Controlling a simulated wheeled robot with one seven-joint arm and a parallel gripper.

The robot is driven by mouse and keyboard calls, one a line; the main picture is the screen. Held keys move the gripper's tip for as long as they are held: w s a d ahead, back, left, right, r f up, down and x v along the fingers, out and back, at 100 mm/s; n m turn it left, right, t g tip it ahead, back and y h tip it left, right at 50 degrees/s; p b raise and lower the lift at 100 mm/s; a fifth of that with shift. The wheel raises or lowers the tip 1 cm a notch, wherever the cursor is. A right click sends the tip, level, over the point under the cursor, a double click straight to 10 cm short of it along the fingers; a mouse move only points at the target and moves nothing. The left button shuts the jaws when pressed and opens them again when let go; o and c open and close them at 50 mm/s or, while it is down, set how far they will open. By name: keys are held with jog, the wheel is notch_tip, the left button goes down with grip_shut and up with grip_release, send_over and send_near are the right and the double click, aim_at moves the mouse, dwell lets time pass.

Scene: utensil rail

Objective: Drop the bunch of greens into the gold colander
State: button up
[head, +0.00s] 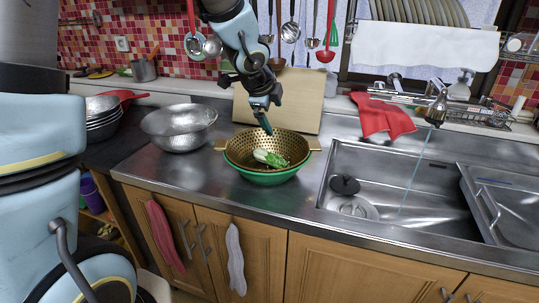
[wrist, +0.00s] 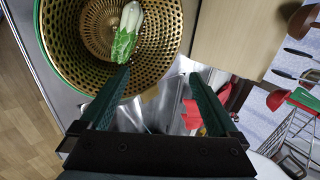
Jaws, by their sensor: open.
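The gold colander (head: 246,150) sits in a green bowl (head: 268,177) on the steel counter, left of the sink. The bunch of greens (head: 270,158), white-stemmed with green leaves, lies inside the colander. In the wrist view the greens (wrist: 127,30) rest on the perforated inner wall of the colander (wrist: 165,40). My gripper (head: 265,126) is above the colander's far side. In the wrist view my gripper (wrist: 157,85) is open with nothing between its fingers, and the greens are apart from them, beyond the left fingertip.
A steel bowl (head: 179,127) stands left of the colander. A wooden board (head: 290,98) leans behind it. The sink (head: 400,185) is at right, with a red cloth (head: 383,118) behind. Utensils, including a red ladle (head: 326,55), hang above. Bare counter (head: 180,175) lies at front left.

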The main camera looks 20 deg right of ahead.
jog(key=p+v, duration=0.2)
jog(key=v, duration=0.4)
jog(key=shift+r+p, duration=0.2)
jog(key=shift+p, duration=0.15)
jog(key=shift+s+a, duration=0.1)
jog(key=w+a+f+n+y, duration=0.1)
jog(key=a+f+n+y, duration=0.1)
jog(key=a+n, duration=0.55)
jog(key=w+a+f+n+y, duration=0.2)
jog(key=a+n, duration=0.2)
jog(key=a, duration=0.6)
jog(key=s+a+f+n+g, duration=0.1)
jog(key=s+a+n, duration=0.3)
jog(key=a+n, duration=0.3)
jog(key=s+a+f+n+g+y, duration=0.1)
jog(key=s+a+f+n+g, duration=0.1)
jog(key=s+a+n, duration=0.2)
jog(key=a+n, duration=0.3)
jog(key=shift+a+g, duration=0.3)
jog(key=shift+w, duration=0.1)
